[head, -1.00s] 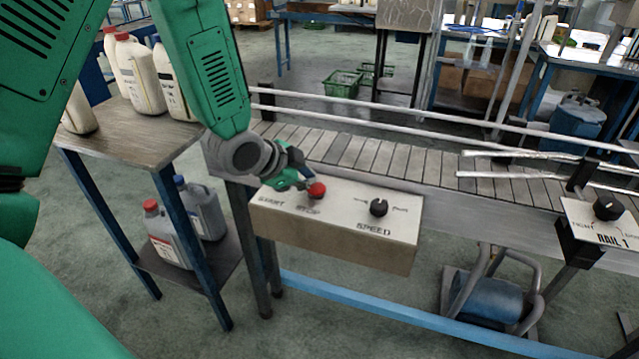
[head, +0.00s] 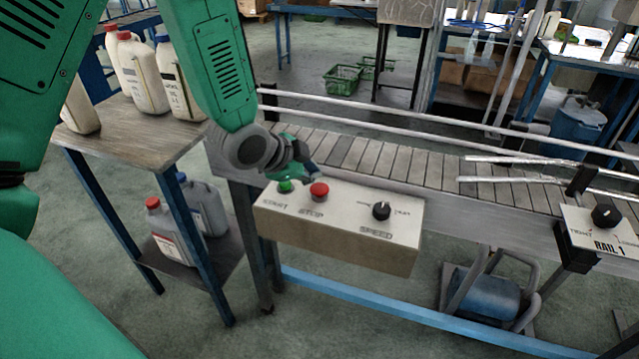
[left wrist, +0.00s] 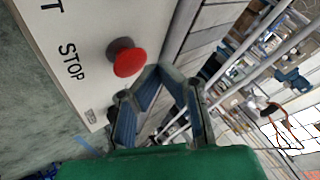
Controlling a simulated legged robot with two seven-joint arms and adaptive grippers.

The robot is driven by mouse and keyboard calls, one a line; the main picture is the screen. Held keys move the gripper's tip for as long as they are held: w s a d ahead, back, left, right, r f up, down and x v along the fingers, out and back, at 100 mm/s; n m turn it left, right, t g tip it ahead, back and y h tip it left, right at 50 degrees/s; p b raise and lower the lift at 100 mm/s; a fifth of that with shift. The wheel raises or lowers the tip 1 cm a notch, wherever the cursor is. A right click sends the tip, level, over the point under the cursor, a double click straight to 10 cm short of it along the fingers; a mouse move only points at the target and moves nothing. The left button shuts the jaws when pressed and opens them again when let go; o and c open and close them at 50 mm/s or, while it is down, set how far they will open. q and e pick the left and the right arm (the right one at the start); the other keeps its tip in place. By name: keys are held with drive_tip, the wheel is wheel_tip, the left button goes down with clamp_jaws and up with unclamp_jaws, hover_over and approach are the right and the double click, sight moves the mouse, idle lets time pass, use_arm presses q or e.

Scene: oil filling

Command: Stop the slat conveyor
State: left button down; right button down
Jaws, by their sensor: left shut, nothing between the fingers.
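The control box (head: 340,240) is mounted at the near side of the slat conveyor (head: 375,157). Its red STOP button (head: 319,190) stands between the green START button (head: 285,186) and the black SPEED knob (head: 381,210). My left gripper (head: 308,168) is just behind the box's far edge, near the two buttons, partly hidden by its own wrist. In the left wrist view, the red button (left wrist: 129,61) is left of the shut, empty fingers (left wrist: 168,72), with a gap seen between them. My right gripper is not in view.
A side table (head: 140,135) with white jugs (head: 143,75) stands left of the conveyor, with grey jugs (head: 172,232) on its lower shelf. Metal guide rails (head: 400,128) run along the conveyor. A RAIL 1 box (head: 598,232) with a knob is at the right.

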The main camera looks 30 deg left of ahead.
sight(313, 186)
use_arm(q)
wheel_tip(313, 186, up, 4)
drive_tip(key=p, duration=0.3)
drive_tip(key=shift+d, duration=0.15)
drive_tip(key=shift+d+r, duration=0.2)
drive_tip(key=shift+r, duration=0.05)
drive_tip(key=shift+d, duration=0.15)
drive_tip(key=shift+a+f, duration=0.2)
drive_tip(key=shift+a, duration=0.35)
drive_tip(key=shift+d, duration=0.1)
